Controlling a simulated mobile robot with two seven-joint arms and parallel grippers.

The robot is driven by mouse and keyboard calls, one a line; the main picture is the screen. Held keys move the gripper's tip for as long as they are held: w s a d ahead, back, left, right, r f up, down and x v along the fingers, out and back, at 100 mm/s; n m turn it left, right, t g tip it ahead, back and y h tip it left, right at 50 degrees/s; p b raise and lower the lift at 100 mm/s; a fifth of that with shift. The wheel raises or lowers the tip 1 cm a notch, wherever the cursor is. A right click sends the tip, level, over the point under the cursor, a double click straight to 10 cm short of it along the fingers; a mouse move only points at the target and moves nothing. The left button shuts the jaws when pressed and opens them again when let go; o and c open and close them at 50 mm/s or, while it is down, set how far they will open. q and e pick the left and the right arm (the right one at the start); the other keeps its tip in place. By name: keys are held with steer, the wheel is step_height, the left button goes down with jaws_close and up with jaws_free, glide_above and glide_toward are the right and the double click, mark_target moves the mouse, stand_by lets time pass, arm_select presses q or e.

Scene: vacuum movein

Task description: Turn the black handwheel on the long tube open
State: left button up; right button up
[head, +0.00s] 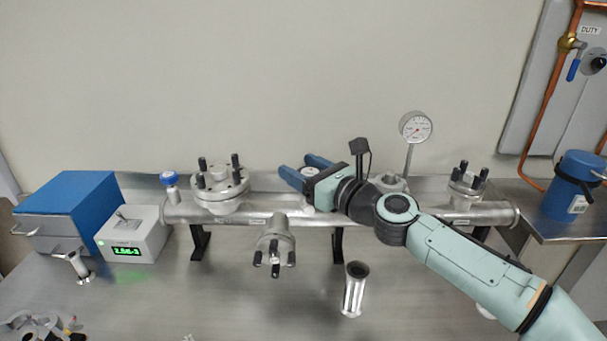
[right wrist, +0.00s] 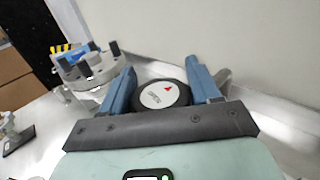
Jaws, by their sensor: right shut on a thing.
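The long metal tube (head: 350,218) runs left to right along the back of the bench on dark stands. The black handwheel (right wrist: 178,105) has a white top disc with a red triangle mark and lies between the blue fingers of my right gripper (right wrist: 161,75). The handwheel's stem is mostly hidden by the gripper. My left gripper is not in view.
Flanged ports with black knobs stand left (head: 220,188), front (head: 274,252) and right (head: 466,190) on the tube. A dial gauge (head: 416,127) rises behind my wrist. A loose metal cylinder (head: 354,292) stands in front. A grey display box (head: 135,235) sits left.

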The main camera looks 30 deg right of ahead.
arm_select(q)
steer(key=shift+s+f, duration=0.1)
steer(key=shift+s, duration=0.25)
arm_select(e)
steer(key=o, duration=1)
steer(key=shift+c, duration=0.2)
